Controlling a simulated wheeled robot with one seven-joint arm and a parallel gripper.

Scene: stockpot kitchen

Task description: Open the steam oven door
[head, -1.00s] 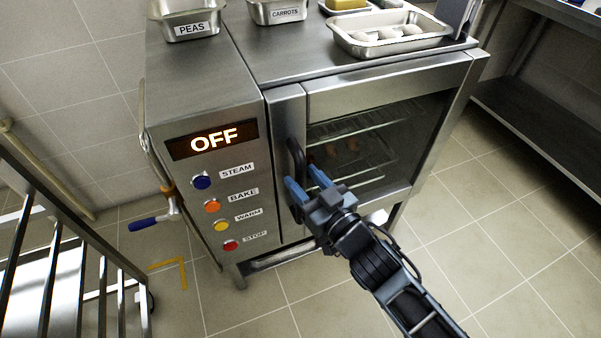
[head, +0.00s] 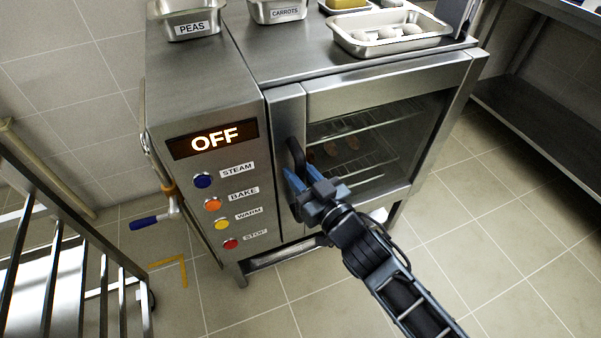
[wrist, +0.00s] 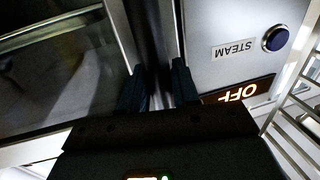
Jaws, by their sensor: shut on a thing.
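The steam oven (head: 285,110) has a glass-fronted door (head: 375,140) that looks closed, with racks and some food behind the glass. Its dark vertical handle (head: 294,152) is on the door's left side. My gripper (head: 298,184) is at the handle and shut on its lower part. In the wrist view, the two dark fingers (wrist: 158,88) stand on either side of the dark handle strip, between the door glass and the control panel.
The panel's display (head: 214,139) reads OFF above several coloured buttons. Pans, including one labelled PEAS (head: 190,20), stand on the oven top. A metal rack (head: 70,260) is at left and a shelf unit (head: 545,110) at right. The floor in front is clear.

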